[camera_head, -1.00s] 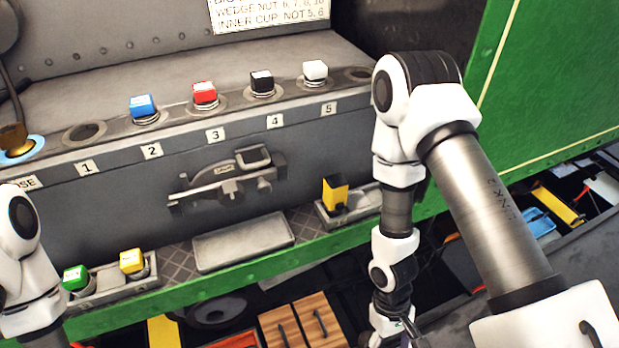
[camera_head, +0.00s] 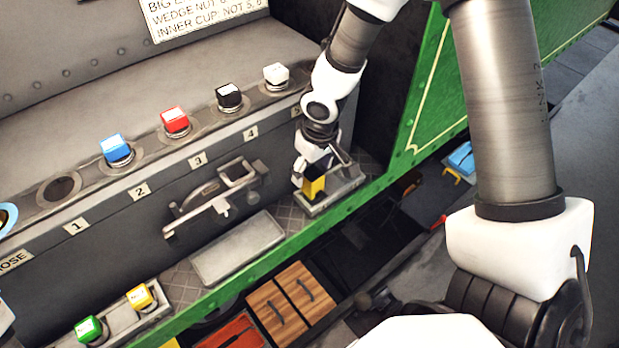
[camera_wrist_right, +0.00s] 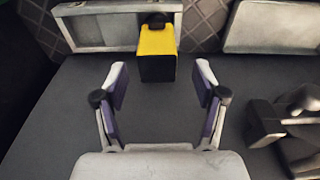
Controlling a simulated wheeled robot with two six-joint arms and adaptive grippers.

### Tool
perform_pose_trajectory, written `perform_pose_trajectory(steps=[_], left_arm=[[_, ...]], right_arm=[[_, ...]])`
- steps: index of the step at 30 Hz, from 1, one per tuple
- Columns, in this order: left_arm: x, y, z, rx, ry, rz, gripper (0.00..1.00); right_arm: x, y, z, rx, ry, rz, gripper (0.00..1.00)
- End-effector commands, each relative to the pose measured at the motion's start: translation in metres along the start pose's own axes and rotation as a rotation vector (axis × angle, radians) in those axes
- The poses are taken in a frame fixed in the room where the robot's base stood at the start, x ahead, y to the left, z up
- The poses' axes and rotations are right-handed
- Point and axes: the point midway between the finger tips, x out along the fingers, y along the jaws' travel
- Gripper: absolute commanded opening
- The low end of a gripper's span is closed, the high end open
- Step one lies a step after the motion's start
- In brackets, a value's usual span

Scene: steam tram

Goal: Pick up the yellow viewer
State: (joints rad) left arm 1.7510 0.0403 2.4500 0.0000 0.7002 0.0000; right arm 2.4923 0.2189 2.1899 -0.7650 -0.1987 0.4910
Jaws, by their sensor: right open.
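The yellow viewer (camera_head: 314,182) is a small yellow and black box in the shallow grey tray (camera_head: 346,188) on the right of the green-edged ledge. In the right wrist view the viewer (camera_wrist_right: 157,56) stands ahead of the jaws, centred between them, its top near the tray's edge. My right gripper (camera_head: 318,168) is at the viewer in the head view, partly hiding it. In the right wrist view my right gripper (camera_wrist_right: 160,85) is open, with nothing between its fingers.
Blue (camera_head: 116,150), red (camera_head: 175,121), black (camera_head: 229,96) and white (camera_head: 276,76) capped pieces stand in the numbered row. Green (camera_head: 88,329) and yellow (camera_head: 140,297) capped pieces sit in the left tray. An empty flat tray (camera_head: 238,248) lies between. A latch handle (camera_head: 215,195) juts out.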

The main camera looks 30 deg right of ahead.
Motion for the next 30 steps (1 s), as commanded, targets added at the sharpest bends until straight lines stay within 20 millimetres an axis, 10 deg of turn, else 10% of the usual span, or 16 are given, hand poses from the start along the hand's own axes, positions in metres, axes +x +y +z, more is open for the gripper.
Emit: perform_pose_trajectory(steps=[8, 15, 30], left_arm=[[0.004, 0.000, 0.001, 0.000, -0.001, 0.000, 0.40], [0.004, 0.000, 0.000, 0.000, -0.001, 0.000, 0.40], [-0.007, 0.000, 0.001, 0.000, -0.001, 0.000, 0.40]], right_arm=[[0.011, 0.000, 0.000, 0.001, 0.001, -0.001, 0.71], [0.011, 0.000, 0.000, 0.001, 0.001, -0.001, 0.00], [0.001, 0.000, -0.003, 0.000, 0.002, 0.000, 0.00]])
